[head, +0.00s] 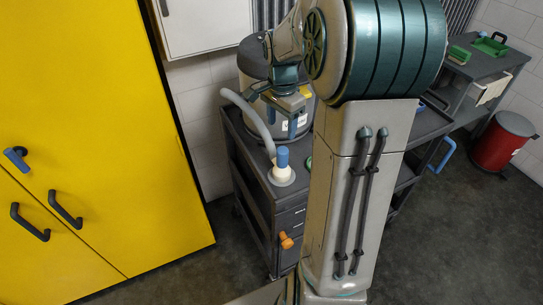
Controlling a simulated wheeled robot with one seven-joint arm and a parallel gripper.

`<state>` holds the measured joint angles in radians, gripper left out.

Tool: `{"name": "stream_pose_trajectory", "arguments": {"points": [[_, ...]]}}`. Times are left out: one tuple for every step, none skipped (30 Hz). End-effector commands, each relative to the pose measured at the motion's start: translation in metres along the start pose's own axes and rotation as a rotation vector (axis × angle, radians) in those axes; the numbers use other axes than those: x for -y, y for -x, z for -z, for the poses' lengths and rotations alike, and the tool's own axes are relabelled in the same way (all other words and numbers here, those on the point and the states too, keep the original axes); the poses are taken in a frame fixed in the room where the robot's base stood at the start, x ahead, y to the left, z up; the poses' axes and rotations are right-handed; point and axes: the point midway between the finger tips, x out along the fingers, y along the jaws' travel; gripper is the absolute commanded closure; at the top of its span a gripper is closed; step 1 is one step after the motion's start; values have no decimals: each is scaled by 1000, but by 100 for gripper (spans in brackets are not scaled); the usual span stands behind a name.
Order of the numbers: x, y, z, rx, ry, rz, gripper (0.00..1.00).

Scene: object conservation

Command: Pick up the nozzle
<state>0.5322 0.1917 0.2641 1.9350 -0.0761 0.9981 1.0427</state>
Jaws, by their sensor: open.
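The nozzle (282,170) stands near the front left corner of the dark cart's top. It has a blue upper part and a wider white base, and looks upright. A grey hose (248,113) curves down toward it from the grey drum-shaped machine (252,62); whether hose and nozzle are joined is hard to tell. My gripper (278,119) is open and appears empty. It is above and behind the nozzle in the picture, in front of the machine, apart from the nozzle. My arm hides part of the machine and cart.
The dark cart (254,190) has drawers and an orange handle (286,240). A yellow cabinet (90,120) stands at left. A grey table (478,62) with green items and a red bin (503,142) are at right. Open floor (450,240) lies at front right.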

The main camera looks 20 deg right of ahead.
Motion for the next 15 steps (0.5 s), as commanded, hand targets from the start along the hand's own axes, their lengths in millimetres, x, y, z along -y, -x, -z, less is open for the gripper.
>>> {"name": "stream_pose_trajectory", "arguments": {"points": [[3,-7,7,11,-40,-5,41],[4,-10,10,16,-59,-7,41],[5,-12,13,20,-79,-9,41],[5,-14,14,22,-90,-10,41],[6,-16,16,24,-98,-12,41],[6,-20,16,26,-105,-13,41],[6,-23,16,26,-108,-15,41],[6,-28,16,27,-109,-16,41],[6,-35,16,28,-108,-16,41],[6,-40,15,29,-107,-16,41],[5,-46,14,29,-107,-16,41],[5,-55,15,29,-107,-17,41],[5,-61,15,29,-107,-17,41],[5,-67,15,28,-107,-16,41],[5,-75,14,29,-107,-16,41]]}}
